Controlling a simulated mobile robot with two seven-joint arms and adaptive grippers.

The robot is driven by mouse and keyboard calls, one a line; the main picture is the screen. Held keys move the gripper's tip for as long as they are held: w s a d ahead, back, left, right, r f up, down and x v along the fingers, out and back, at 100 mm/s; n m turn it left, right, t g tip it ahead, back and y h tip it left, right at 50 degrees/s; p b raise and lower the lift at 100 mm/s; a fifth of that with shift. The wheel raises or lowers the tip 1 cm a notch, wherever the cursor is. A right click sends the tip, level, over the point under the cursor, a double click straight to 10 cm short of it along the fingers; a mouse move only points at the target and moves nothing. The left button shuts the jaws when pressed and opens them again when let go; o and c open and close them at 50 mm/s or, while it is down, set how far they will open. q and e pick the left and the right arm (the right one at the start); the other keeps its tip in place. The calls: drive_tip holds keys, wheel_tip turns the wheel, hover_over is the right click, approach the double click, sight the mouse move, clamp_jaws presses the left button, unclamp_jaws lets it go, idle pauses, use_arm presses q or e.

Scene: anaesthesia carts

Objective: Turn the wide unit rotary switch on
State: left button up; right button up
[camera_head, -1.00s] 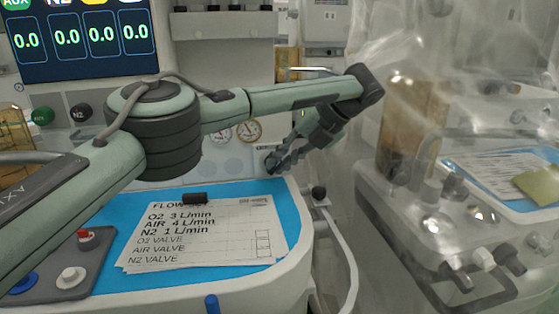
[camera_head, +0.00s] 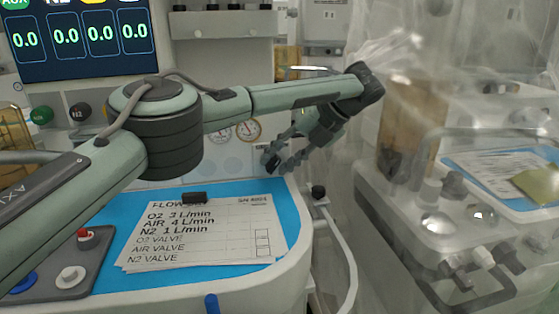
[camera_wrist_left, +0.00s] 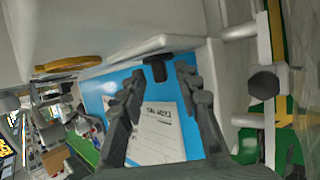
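A black rotary switch (camera_wrist_left: 157,70) shows in the left wrist view on the white panel of the wide unit, above the blue worktop. In the head view the switch is hard to tell from the dark fingers in front of the panel. My left gripper (camera_head: 278,163) is at the panel near the right end of the worktop. In the left wrist view its two fingers (camera_wrist_left: 161,76) are apart, with the switch ahead between their tips. I see no clear contact. My right gripper is not in view.
The blue worktop (camera_head: 110,210) carries a paper sheet (camera_head: 200,240) under a black clip (camera_head: 195,198). Two gauges (camera_head: 248,129) sit behind my arm. A plastic-draped second unit (camera_head: 400,215) stands close on the right.

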use_arm(q)
wheel_tip(320, 180, up, 10)
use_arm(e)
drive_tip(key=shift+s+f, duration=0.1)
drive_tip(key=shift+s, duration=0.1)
use_arm(q)
drive_tip(key=shift+f, duration=0.15)
